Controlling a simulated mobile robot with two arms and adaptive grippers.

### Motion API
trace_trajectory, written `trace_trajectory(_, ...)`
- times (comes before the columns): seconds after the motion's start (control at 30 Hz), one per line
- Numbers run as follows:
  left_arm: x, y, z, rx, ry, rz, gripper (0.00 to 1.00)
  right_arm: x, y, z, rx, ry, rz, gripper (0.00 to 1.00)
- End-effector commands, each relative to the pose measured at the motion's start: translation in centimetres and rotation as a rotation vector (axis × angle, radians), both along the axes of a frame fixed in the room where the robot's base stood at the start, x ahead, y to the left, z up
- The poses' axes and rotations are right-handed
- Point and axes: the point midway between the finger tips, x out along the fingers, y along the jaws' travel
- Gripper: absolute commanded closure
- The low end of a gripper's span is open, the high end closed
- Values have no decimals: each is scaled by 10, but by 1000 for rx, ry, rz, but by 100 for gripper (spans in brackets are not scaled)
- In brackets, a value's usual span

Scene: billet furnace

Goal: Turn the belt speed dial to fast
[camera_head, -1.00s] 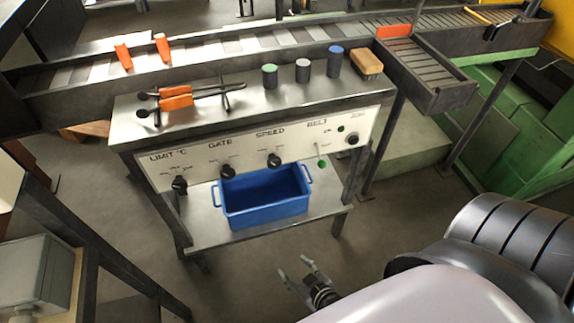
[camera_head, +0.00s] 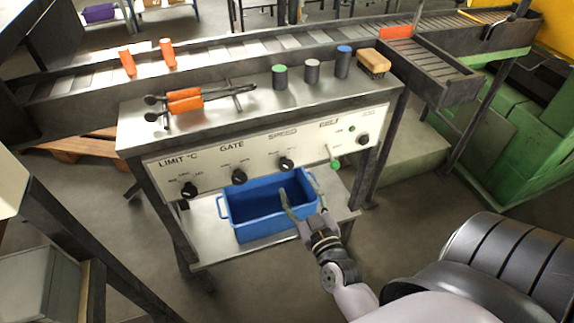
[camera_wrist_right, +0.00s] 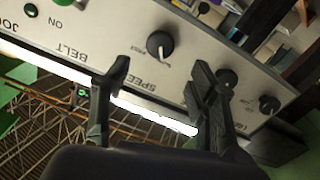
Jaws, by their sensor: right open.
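The SPEED dial (camera_head: 287,163) is a round black knob on the white front panel (camera_head: 215,178) of the workbench, between the GATE dial and the BELT lever. In the right wrist view, which shows the panel upside down, the black SPEED dial (camera_wrist_right: 160,45) has a pale pointer mark. I cannot read its setting. My right gripper (camera_head: 298,186) is open and empty, below and in front of the dial in the head view. In the wrist view its fingers (camera_wrist_right: 160,72) are spread with the dial beyond the gap, apart from it. My left gripper is not in view.
The GATE dial (camera_head: 239,177) and LIMIT dial (camera_head: 189,190) are left of SPEED. The green-knobbed BELT lever (camera_head: 335,164) is close on its right. A blue bin (camera_head: 262,229) stands on the shelf (camera_head: 205,240) below.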

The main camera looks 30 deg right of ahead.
Motion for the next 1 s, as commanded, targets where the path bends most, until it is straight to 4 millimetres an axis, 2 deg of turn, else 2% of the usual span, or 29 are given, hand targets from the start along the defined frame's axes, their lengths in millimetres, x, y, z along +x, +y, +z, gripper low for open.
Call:
trace_trajectory(0.03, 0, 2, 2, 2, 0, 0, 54, 12, -3, 3, 0, -4, -1, 46)
trace_trajectory(0.2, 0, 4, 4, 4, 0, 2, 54, 47, -11, 2, 0, -3, 0, 46)
trace_trajectory(0.4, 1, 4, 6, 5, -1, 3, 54, 78, -19, 1, 1, -1, 0, 46)
trace_trajectory(0.6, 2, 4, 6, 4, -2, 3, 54, 91, -22, 0, -1, 0, 1, 46)
trace_trajectory(0.87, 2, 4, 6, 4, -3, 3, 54, 93, -23, 0, 0, 0, 1, 46)
trace_trajectory(1.0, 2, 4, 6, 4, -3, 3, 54, 92, -23, 0, -1, 0, 1, 53)
